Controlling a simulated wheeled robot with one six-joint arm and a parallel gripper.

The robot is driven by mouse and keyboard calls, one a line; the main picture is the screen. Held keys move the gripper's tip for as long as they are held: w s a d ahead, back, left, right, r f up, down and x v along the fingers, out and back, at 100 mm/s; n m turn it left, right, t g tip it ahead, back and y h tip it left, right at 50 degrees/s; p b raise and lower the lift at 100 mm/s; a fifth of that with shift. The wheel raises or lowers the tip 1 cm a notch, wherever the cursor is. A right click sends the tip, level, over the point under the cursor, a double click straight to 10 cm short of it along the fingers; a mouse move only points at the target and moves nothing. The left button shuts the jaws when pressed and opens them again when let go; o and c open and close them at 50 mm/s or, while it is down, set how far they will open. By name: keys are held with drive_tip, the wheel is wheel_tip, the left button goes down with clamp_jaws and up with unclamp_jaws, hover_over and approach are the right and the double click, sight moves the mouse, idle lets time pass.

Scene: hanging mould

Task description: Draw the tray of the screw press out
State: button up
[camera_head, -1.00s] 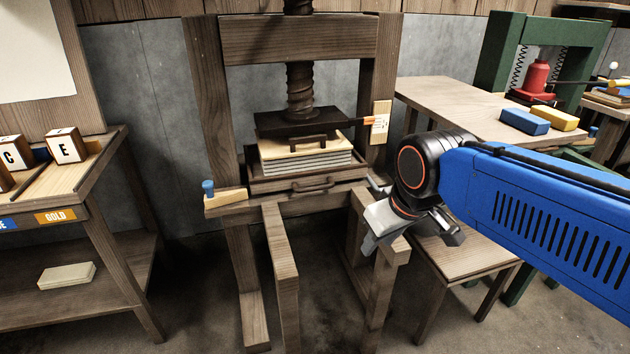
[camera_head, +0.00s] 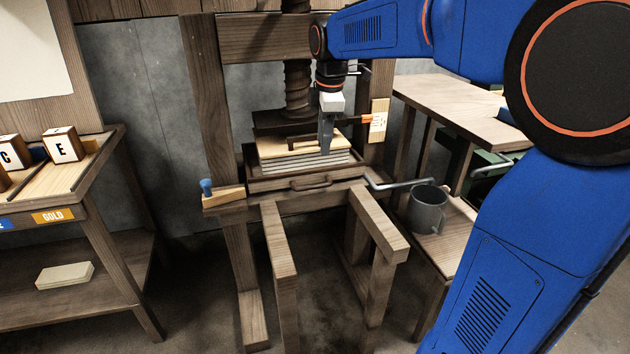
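The wooden screw press (camera_head: 210,90) stands in the middle, its dark screw (camera_head: 297,88) coming down to a dark platen. The tray (camera_head: 263,186) sits in the press under a grey stack (camera_head: 310,162) topped by a pale board (camera_head: 272,147). A bar handle (camera_head: 311,184) is on the tray's front. My gripper (camera_head: 326,150) points down in front of the platen and above the tray handle, at the right part of the stack. It appears apart from the handle. Its fingers are seen nearly edge-on, so their gap is unclear.
Two wooden rails (camera_head: 282,245) reach forward from the press. A blue-topped peg on a wooden block (camera_head: 207,188) is at left. A grey mug (camera_head: 427,208) stands on a low bench at right, near a grey crank (camera_head: 402,184). A lettered-block table (camera_head: 95,170) is far left.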

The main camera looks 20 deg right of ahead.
drive_tip(key=w+n, duration=0.2)
drive_tip(key=w, duration=0.2)
approach(315, 185)
drive_tip(key=x, duration=0.8)
drive_tip(key=shift+w, duration=0.1)
clamp_jaws()
